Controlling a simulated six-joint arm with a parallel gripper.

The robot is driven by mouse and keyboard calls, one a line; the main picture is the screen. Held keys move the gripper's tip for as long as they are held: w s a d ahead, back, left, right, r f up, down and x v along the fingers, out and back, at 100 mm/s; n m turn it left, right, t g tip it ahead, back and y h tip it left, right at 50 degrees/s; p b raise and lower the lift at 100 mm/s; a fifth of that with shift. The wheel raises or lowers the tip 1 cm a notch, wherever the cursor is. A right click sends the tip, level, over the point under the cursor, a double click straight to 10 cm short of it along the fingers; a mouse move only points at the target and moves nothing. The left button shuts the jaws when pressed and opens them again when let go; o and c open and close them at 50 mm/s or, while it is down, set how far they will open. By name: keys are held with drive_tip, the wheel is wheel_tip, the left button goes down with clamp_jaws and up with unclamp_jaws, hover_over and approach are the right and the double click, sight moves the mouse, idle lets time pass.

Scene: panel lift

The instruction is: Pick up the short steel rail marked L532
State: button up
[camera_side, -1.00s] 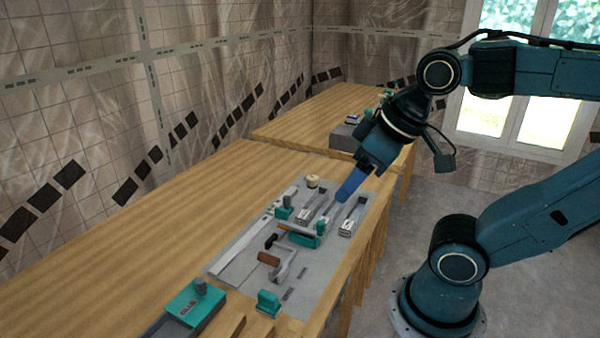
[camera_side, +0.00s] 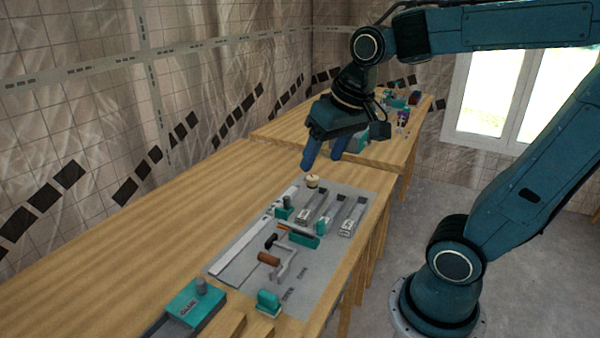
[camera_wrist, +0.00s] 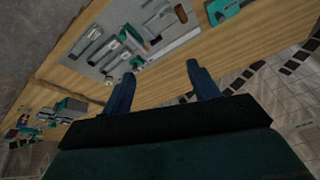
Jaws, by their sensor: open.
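Several short steel rails lie side by side on the grey mat (camera_side: 240,262): a left one (camera_side: 312,207), a middle one (camera_side: 331,209) and a right one (camera_side: 353,214). They have pale labels at their near ends. The print is too small to read, so I cannot tell which is L532. My gripper (camera_side: 322,161) is open and empty, with its two blue fingers above the table beyond the far end of the mat. The wrist view shows the open fingers (camera_wrist: 160,74) with the mat and its parts past them, apart from the fingers.
A round cream-topped piece (camera_side: 312,181) stands at the mat's far edge. Teal clamps (camera_side: 303,239) and a brown-handled tool (camera_side: 269,259) lie on the mat. A teal block (camera_side: 194,304) is at the near left. The wooden table's left side is clear.

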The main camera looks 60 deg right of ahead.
drive_tip(key=w+d+f+m+g, duration=0.1)
drive_tip(key=w+d+f+m, duration=0.15)
drive_tip(key=w+d, duration=0.3)
drive_tip(key=m+g, duration=0.3)
drive_tip(key=m, duration=0.8)
hover_over(309, 204)
drive_tip(key=s+a, duration=0.2)
drive_tip(key=a, duration=0.1)
wheel_tip(309, 204, down, 15)
drive_tip(key=shift+w+a+y, duration=0.15)
drive_tip(key=shift+a+y, duration=0.05)
drive_tip(key=shift+y, duration=0.1)
drive_tip(key=shift+f, duration=4.25)
drive_tip(key=shift+f, duration=2.6)
